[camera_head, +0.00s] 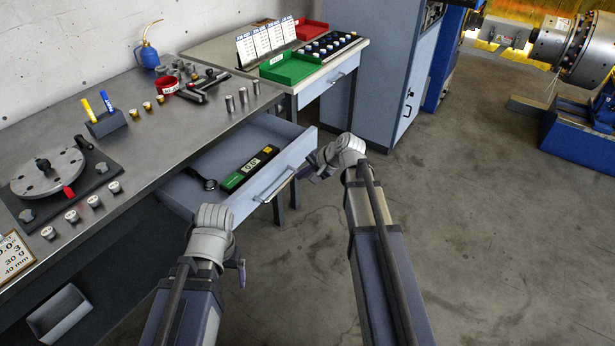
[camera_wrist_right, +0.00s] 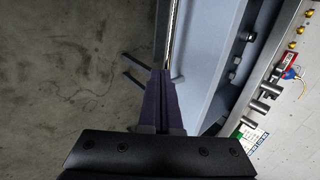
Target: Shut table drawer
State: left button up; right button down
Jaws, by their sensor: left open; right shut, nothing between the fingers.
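The table drawer (camera_head: 288,168) is pulled out from under the grey workbench (camera_head: 165,133). Its light blue-grey front carries a bar handle (camera_head: 273,187). My right gripper (camera_head: 308,172) is shut and empty at the outer side of the drawer front, near its far end. In the right wrist view its closed fingers (camera_wrist_right: 155,85) lie close beside the drawer front (camera_wrist_right: 192,60); I cannot tell whether they touch. My left gripper (camera_head: 241,272) is open, in front of the drawer's near end and apart from it; its fingers are mostly hidden behind the wrist.
A rotor disc (camera_head: 48,172) and several small weights stand on the bench. A side table (camera_head: 330,72) stands behind.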

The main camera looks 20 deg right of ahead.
dwell(0.3)
send_over(245, 160)
jog(key=shift+w+a, duration=0.2)
jog(key=shift+w, duration=0.15)
dwell(0.6)
jog(key=shift+s, duration=0.15)
jog(key=shift+s+d+r, duration=0.1)
jog(key=shift+s+d, duration=0.15)
jog(key=s+d, duration=0.1)
jog(key=s+d+r+p, duration=0.1)
jog(key=s, duration=0.1)
jog(key=shift+d, duration=0.1)
jog(key=p+v, duration=0.7)
jog(key=v, duration=0.2)
jog(key=shift+d+r, duration=0.2)
